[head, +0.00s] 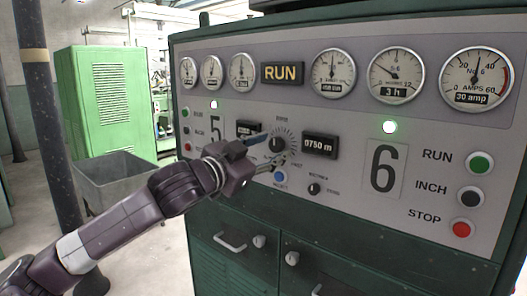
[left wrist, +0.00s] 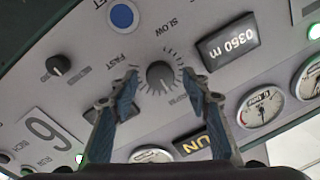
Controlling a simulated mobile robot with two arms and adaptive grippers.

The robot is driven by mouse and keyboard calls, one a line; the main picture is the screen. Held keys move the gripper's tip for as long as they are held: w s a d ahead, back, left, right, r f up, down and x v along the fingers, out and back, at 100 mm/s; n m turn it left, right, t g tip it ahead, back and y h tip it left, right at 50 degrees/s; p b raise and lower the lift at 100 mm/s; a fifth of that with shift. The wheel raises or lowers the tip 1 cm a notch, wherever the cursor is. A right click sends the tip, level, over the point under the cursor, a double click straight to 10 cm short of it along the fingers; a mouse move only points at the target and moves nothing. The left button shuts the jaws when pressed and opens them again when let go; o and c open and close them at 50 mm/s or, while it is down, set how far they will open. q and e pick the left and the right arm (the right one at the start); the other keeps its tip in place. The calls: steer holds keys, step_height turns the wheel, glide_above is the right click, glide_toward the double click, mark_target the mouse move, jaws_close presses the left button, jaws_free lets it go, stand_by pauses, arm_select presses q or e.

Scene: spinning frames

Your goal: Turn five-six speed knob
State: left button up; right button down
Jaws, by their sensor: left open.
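The speed knob (head: 276,144) is a dark round knob ringed by tick marks on the grey panel, between the 5 and 6 sections. In the left wrist view the knob (left wrist: 160,75) appears upside down, with SLOW and FAST lettering beside its scale. My left gripper (head: 266,151) is open in front of the panel, its blue-grey fingers pointing at the knob. In the left wrist view the fingertips (left wrist: 162,76) lie on either side of the knob, with a gap on both sides. I cannot tell whether they reach the panel. My right gripper is not in view.
A blue button (head: 280,177) and a smaller knob (head: 314,189) sit below the speed knob. A counter display (head: 320,146) is to its right. Gauges and a RUN sign (head: 283,74) are above. A grey bin (head: 117,178) and green cabinet (head: 104,98) stand left.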

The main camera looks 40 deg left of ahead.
mark_target(275, 146)
arm_select(q)
steer(key=shift+s+a+f, duration=0.1)
steer(key=shift+s+f, duration=0.05)
steer(key=shift+s, duration=3.6)
